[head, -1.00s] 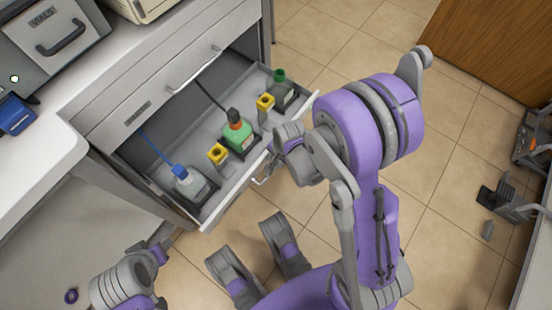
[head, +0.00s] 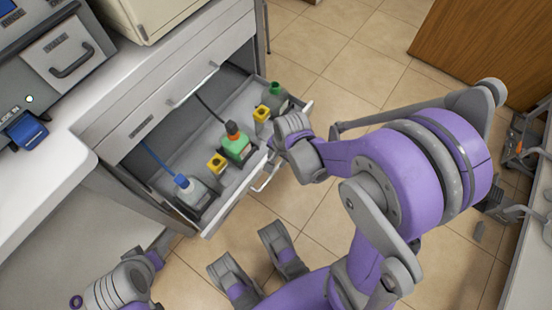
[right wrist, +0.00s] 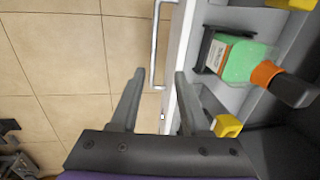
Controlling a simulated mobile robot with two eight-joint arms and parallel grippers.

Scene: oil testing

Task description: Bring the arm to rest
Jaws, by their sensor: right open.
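My right arm (head: 425,165) reaches across the head view with its elbow bent out to the right and its wrist at the open drawer's front. In the right wrist view my right gripper (right wrist: 158,76) is open and empty. The drawer's bar handle (right wrist: 155,45) lies beyond the fingertips, roughly in line with the gap between them. The right finger overlaps the drawer's front edge in the picture; I cannot tell if they touch. Part of my left arm (head: 125,283) shows at the bottom left of the head view; its gripper is not visible.
The open drawer (head: 228,205) holds a green bottle (head: 237,148) with an orange cap, a clear bottle (head: 190,188) with a blue cap, and yellow-topped pieces (head: 217,164). A wooden panel (head: 480,40) stands at the far right. Tiled floor (head: 330,60) between is clear.

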